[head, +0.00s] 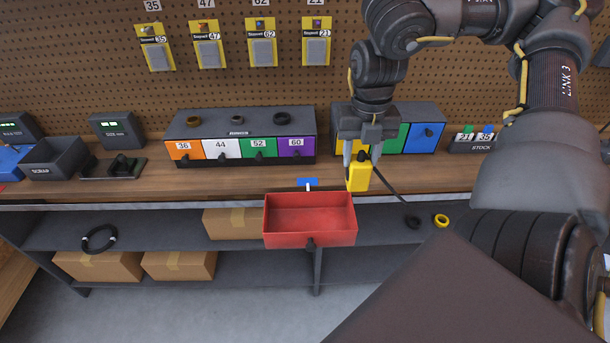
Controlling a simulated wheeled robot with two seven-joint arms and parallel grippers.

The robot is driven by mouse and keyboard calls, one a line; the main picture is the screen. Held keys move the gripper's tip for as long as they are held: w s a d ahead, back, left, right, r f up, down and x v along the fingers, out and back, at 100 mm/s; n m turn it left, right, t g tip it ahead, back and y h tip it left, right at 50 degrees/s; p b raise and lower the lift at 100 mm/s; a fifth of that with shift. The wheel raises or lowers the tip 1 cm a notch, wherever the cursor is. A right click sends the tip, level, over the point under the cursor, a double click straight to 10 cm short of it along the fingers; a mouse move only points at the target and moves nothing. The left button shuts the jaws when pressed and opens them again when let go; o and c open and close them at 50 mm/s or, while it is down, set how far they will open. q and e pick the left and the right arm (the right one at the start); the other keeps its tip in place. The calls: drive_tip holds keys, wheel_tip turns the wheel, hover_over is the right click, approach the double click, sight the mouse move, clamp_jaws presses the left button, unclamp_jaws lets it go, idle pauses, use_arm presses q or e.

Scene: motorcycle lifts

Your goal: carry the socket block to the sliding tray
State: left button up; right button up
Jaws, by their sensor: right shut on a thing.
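The socket block (358,179), a yellow block with a dark knob on top, is held upright between the fingers of my right gripper (361,156). The gripper points down and is shut on it, near the bench's front edge. The sliding tray (310,239) is a red open box at the front of the bench, below and to the left of the block. Its visible floor is empty. The block is apart from the tray's inside, close to its back right corner. My left gripper is not in view.
A drawer unit (245,122) with coloured numbered fronts stands behind the tray; another (427,113) stands behind my right gripper. A dark bin (52,158) is at the left. A thin dark strip (388,184) runs beside the block. Cardboard boxes (97,266) sit on shelves below.

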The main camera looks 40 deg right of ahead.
drive_tip(key=w+a+f, duration=0.9)
drive_tip(key=w+f, duration=0.1)
drive_tip(key=f, duration=0.3)
drive_tip(key=shift+w, duration=0.1)
drive_tip(key=shift+f+b, duration=0.35)
drive_tip(key=shift+f, duration=0.2)
drive_tip(key=o, duration=1.2)
drive_tip(key=shift+c, duration=0.2)
